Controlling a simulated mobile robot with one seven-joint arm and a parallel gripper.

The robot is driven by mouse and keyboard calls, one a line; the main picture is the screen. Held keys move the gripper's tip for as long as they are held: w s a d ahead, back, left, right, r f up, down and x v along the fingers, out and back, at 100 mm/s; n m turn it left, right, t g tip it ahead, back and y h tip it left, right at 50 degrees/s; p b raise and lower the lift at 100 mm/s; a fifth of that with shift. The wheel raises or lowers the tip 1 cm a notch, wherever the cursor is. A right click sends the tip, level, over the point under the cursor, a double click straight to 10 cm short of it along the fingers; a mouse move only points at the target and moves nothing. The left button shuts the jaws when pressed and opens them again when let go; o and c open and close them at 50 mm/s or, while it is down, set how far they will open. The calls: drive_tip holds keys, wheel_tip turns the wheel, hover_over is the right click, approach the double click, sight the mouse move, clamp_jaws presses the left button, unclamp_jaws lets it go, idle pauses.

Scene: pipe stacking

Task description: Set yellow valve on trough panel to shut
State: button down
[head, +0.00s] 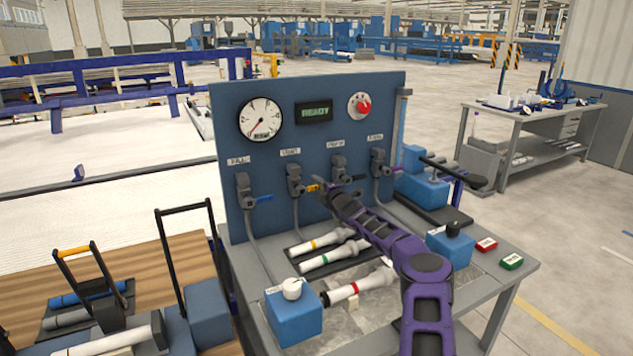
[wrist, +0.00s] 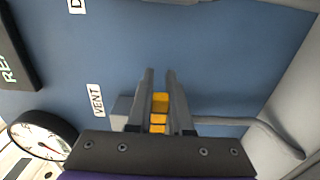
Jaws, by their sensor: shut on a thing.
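The blue upright panel (head: 330,110) carries several valves in a row. The yellow valve handle (head: 313,188) belongs to the second valve from the left, under the VENT label (head: 290,152). It points sideways to the right, across its grey pipe. My gripper (head: 323,188) reaches it from the right front. In the wrist view, my gripper (wrist: 160,80) is shut around the yellow handle (wrist: 160,103), which shows between the two grey fingers. The VENT label (wrist: 96,100) is beside it. The valve body is partly hidden behind the fingers there.
A gauge (head: 261,120), a READY display (head: 314,112) and a red knob (head: 360,105) sit above the valves. A blue-handled valve (head: 262,198) is at left.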

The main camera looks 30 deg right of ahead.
idle(0.3)
drive_tip(key=c, duration=0.8)
unclamp_jaws()
drive_tip(key=shift+f, duration=0.1)
drive_tip(key=s, duration=0.3)
drive_tip(key=shift+s, duration=0.1)
drive_tip(key=s+p, duration=0.1)
drive_tip(key=s, duration=1.3)
drive_tip(key=shift+s, duration=0.1)
